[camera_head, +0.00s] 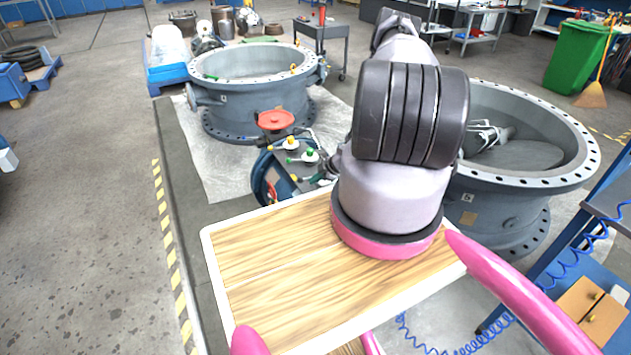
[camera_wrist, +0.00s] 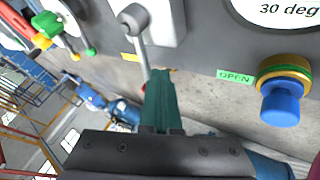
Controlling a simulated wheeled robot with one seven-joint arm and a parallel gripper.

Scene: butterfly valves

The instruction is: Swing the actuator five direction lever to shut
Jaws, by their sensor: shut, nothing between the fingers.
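In the wrist view a grey lever (camera_wrist: 142,47) hangs from a round pivot on a grey panel (camera_wrist: 205,45), its rod pointing down and slightly right. A small red part shows near its lower end. My gripper (camera_wrist: 163,73) is shut and empty, its dark green fingers just right of the rod's lower end; I cannot tell whether they touch it. A green OPEN label (camera_wrist: 235,76) is to the right. A yellow label (camera_wrist: 130,57), its text unreadable, is left of the rod. In the head view my arm hides the gripper and lever.
A blue knob with a brass ring (camera_wrist: 282,92) and a dial reading 30 deg (camera_wrist: 279,10) are at the right. Green and yellow handles (camera_wrist: 46,30) are at upper left. Large flanged valve bodies (camera_head: 255,105) and a red handwheel (camera_head: 276,119) stand ahead of me.

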